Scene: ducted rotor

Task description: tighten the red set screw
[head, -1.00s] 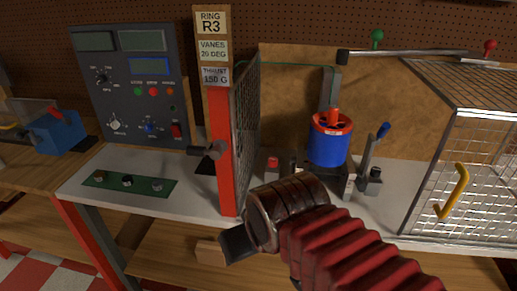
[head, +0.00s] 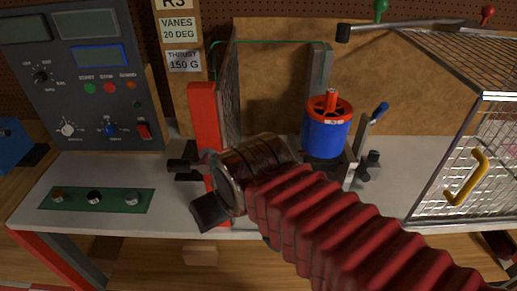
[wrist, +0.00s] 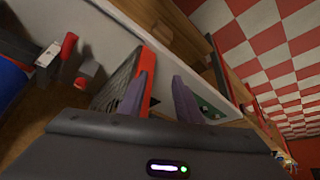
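I cannot clearly identify the red set screw. In the wrist view a small red-topped part (wrist: 81,82) sits on a dark block, and a red-tipped piece stands behind it. The blue duct with a red top (head: 326,135) stands on the bench right of my gripper; a blue edge of it shows at the far left of the wrist view. My gripper (head: 209,210) is in front of the red post (head: 205,112); only one dark finger shows clearly there.
A mesh guard stands behind the red post, with a dark knob (head: 183,166) on the post's left. A control panel (head: 85,90) and green strip (head: 95,200) are at left. A wire cage (head: 480,150) with a yellow handle is at right. A blue-handled lever (head: 370,130) stands beside the duct.

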